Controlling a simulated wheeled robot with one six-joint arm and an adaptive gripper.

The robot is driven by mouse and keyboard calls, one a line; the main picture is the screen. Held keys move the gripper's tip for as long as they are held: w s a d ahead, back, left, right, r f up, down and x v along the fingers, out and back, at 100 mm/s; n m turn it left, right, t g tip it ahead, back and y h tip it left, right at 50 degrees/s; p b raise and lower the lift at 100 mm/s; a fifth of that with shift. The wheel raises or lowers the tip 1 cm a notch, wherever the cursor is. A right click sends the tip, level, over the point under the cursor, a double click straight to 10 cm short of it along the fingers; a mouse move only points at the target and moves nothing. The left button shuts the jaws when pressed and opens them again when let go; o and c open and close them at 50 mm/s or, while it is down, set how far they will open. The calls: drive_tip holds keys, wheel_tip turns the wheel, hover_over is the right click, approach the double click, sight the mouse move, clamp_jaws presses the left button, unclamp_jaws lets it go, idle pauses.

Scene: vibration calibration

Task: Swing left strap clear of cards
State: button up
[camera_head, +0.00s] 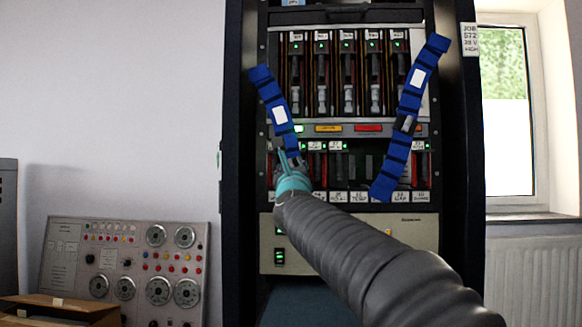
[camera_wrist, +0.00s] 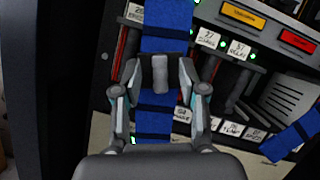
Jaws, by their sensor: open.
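The left strap (camera_head: 268,92) is blue with black bands and a white label. It slants down across the left side of the card rack, in front of the left cards. In the wrist view the left strap (camera_wrist: 167,22) runs down the middle, with a grey tab or buckle on it. My gripper (camera_head: 288,158) is at the strap's lower part. In the wrist view my gripper (camera_wrist: 160,76) is open, one finger on each side of the strap and tab; I cannot tell if they touch. The upper cards (camera_head: 348,72) and lower cards (camera_wrist: 237,88) stand in rows.
A right strap (camera_head: 414,95), also blue, slants over the right cards; its end shows in the wrist view (camera_wrist: 292,138). The dark cabinet frame (camera_head: 236,150) borders the rack on the left. A control panel (camera_head: 125,262) stands at lower left, and a window (camera_head: 505,110) is at right.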

clamp_jaws()
drive_tip(key=shift+a, duration=0.1)
drive_tip(key=a+f+m+h, duration=0.1)
drive_tip(key=a+m+h, duration=0.2)
drive_tip(key=a+m, duration=0.2)
drive_tip(key=a, duration=0.3)
drive_tip(key=shift+a+f+m+t+b, duration=0.2)
drive_tip(key=shift+a+m+t+b, duration=0.1)
drive_tip(key=shift+m, duration=0.1)
unclamp_jaws()
drive_tip(key=shift+d, duration=0.1)
